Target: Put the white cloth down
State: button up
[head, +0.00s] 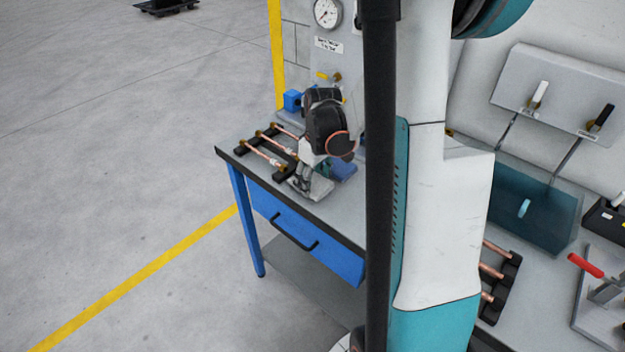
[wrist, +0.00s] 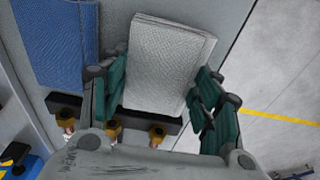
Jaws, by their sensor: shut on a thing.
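The white cloth (wrist: 168,62) is a folded, textured pad between the two teal finger pads of my gripper (wrist: 163,92) in the wrist view. The gripper is shut on its sides. In the head view my gripper (head: 303,183) points down over the workbench, with the white cloth (head: 321,187) low at its fingertips, close to the bench top. I cannot tell whether the cloth touches the bench. My wrist and fingers hide part of it.
A blue cloth (wrist: 55,45) lies beside the white one; it also shows in the head view (head: 343,171). Copper tubes (head: 266,155) rest on black racks left of my gripper. The workbench (head: 338,212) has bare room toward its front edge. A blue drawer (head: 300,240) is below.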

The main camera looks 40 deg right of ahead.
aim_at(317, 185)
jog(key=shift+f+b, duration=0.45)
jog(key=shift+f, duration=0.05)
jog(key=o, duration=0.9)
jog(key=shift+c, duration=0.2)
jog(key=o, duration=0.3)
jog(key=shift+o, duration=0.2)
notch_tip(317, 185, up, 14)
jog(key=s+p, duration=0.2)
jog(key=p, duration=0.4)
jog(key=shift+r, duration=0.15)
